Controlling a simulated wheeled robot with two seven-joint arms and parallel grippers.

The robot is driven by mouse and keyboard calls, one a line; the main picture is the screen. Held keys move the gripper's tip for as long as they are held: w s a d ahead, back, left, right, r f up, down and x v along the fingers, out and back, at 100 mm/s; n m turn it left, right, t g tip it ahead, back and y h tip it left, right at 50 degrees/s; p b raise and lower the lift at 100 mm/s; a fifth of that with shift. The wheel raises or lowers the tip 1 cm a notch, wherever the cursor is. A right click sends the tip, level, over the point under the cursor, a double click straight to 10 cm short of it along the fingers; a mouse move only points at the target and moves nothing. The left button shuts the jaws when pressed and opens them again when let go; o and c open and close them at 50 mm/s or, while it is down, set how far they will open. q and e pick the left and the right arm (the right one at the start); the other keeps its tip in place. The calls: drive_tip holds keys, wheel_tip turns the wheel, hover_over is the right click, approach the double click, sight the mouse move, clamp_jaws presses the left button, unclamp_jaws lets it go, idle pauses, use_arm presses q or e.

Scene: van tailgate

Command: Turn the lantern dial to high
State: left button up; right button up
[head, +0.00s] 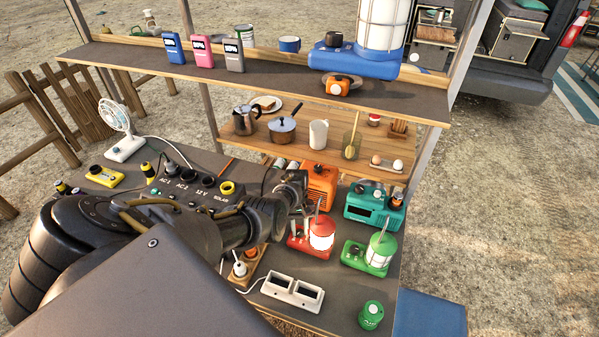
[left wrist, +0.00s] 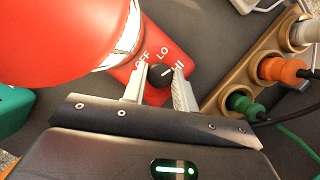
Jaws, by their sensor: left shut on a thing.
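The red lantern (head: 321,236) stands on the table in the head view. Its base (left wrist: 150,52) fills the upper middle of the left wrist view, with OFF, LO and HI printed around a black dial (left wrist: 160,75). My left gripper (left wrist: 161,88) is shut on the dial, one light finger on each side. A pale mark on the dial appears to point to the right, near the LO and HI side; its exact setting is hard to tell. In the head view my left gripper (head: 291,205) is at the lantern's left, and my wrist hides the dial. My right gripper is not in view.
A green lantern (head: 369,257) stands right of the red one. An orange box (head: 320,185) and a teal radio (head: 374,205) stand behind. A wooden socket strip (left wrist: 228,93) with several plugs lies beside the gripper. A white two-slot block (head: 292,292) is in front.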

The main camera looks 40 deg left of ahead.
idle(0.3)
use_arm(q)
drive_tip(key=o, duration=1)
drive_tip(key=v, duration=1)
drive_tip(key=shift+w+r, duration=0.1)
drive_tip(key=shift+r, duration=0.3)
